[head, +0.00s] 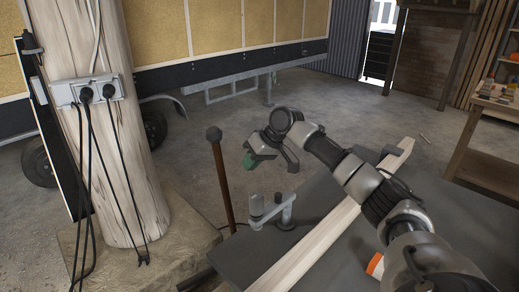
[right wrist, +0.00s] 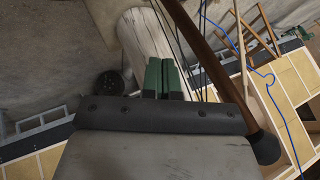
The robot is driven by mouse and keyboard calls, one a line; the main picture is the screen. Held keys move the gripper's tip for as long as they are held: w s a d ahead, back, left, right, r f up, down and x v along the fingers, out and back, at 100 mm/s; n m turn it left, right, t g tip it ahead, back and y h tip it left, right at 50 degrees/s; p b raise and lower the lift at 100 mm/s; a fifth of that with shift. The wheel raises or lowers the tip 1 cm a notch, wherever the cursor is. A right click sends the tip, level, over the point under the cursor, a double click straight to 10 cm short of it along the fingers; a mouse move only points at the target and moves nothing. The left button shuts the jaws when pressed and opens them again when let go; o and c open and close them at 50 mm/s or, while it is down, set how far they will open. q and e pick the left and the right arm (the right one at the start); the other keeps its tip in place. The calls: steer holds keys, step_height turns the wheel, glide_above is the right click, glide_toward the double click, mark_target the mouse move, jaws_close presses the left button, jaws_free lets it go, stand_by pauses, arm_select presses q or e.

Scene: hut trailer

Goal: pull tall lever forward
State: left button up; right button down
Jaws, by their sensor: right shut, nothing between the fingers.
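The tall lever (head: 224,185) is a brown rod with a dark ball knob (head: 214,133) on top. It stands close to upright by the left edge of the dark bench. My right gripper (head: 248,161) is to the right of the lever's upper part, with green fingertips, shut and empty. In the right wrist view the shut green fingers (right wrist: 163,79) point toward the wooden post. The lever (right wrist: 205,55) runs past them on the right there, its knob (right wrist: 263,148) low beside the gripper body. No contact with the lever shows. My left gripper is out of view.
A thick wooden post (head: 135,165) with a socket box (head: 90,90) and hanging cables stands left of the lever. A small grey metal crank (head: 271,210) and a long pale wooden beam (head: 315,240) are on the dark bench (head: 235,256). Open concrete floor lies behind.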

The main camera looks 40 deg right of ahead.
steer(key=shift+w+a+f+p, duration=0.2)
steer(key=shift+a+f, duration=0.1)
steer(key=shift+a, duration=0.5)
steer(key=shift+w+a+f+p, duration=0.2)
steer(key=shift+a+f, duration=0.15)
steer(key=shift+a, duration=0.4)
steer(key=shift+w+a+f+p, duration=0.2)
steer(key=shift+a+f, duration=0.1)
steer(key=shift+a, duration=0.5)
